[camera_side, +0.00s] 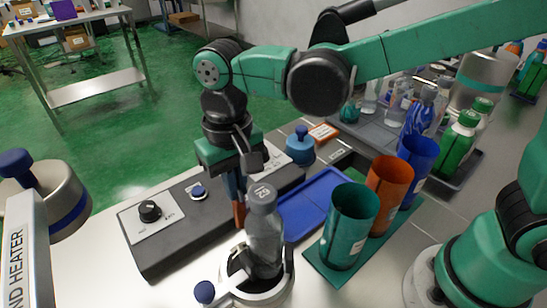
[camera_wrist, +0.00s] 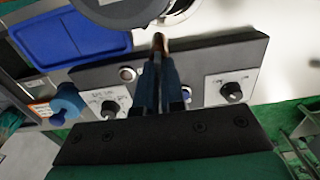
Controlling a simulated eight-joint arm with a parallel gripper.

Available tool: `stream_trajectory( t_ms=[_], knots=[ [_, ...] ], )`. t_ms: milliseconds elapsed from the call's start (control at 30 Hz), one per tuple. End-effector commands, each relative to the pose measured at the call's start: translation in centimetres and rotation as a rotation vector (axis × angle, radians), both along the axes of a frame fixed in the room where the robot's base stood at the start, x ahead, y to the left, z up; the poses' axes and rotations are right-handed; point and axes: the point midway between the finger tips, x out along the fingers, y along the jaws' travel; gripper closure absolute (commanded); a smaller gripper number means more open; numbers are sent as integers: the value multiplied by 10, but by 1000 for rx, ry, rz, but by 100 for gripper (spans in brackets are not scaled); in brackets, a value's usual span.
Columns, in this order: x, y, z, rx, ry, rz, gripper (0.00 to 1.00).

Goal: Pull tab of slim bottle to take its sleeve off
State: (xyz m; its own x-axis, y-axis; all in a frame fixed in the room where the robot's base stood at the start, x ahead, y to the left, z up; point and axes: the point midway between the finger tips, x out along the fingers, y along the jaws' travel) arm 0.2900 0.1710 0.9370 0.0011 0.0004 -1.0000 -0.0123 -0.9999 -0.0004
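The slim bottle (camera_side: 264,238) stands upright in the side view, greyish and see-through with a marked grey cap. Its foot sits inside a round metal holder (camera_side: 284,290). I cannot make out a separate sleeve edge or a tab. My gripper (camera_side: 239,218) points down just left of the bottle, its copper-coloured tips below cap height. In the wrist view the fingertips (camera_wrist: 159,42) look closed together; no tab shows between them. A dark grey round shape at that view's top edge is cut off, and I cannot tell whether it is the cap or the holder.
A dark control box (camera_side: 170,235) with a knob lies behind my gripper. A blue tray (camera_side: 312,205) and teal (camera_side: 350,225), orange (camera_side: 388,185) and blue (camera_side: 418,158) cups stand right of the bottle. A heater (camera_side: 22,250) is at left.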

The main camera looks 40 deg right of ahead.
Motion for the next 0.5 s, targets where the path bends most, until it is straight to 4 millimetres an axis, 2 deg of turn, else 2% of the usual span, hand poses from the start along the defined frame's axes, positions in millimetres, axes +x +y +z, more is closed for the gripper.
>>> stream_trajectory(
  t_ms=[500],
  knots=[
    [14, 0, 0, 0, 0, 1, 100]
  ],
)
